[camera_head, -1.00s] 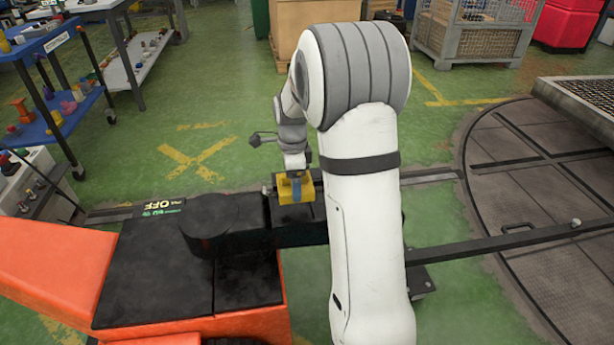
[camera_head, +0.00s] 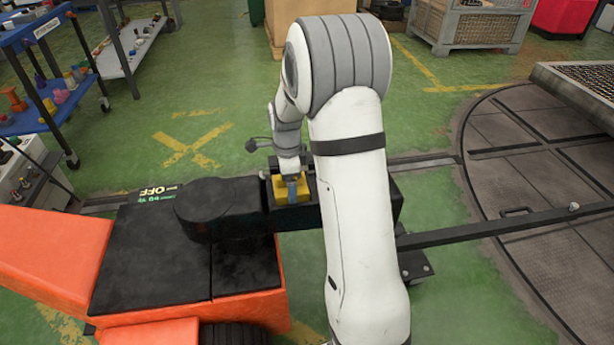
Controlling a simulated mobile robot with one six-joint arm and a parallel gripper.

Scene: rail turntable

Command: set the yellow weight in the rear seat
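The yellow weight (camera_head: 278,187) is at a square black seat (camera_head: 293,216) on top of the black beam of the orange machine. It sits low, partly below the seat's far rim. My gripper (camera_head: 292,190), with blue fingers, points down and closes around the weight; one blue finger shows against its near side. Whether the weight touches the seat floor cannot be told. The beam's right end (camera_head: 396,200) shows past my arm, which hides the stretch between and any other seat there.
The orange machine's black deck (camera_head: 155,265) and round black hub (camera_head: 208,213) lie left of the weight. A dark rail (camera_head: 480,233) crosses to the round turntable (camera_head: 510,170) on the right. A blue shelf cart (camera_head: 50,110) stands at far left.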

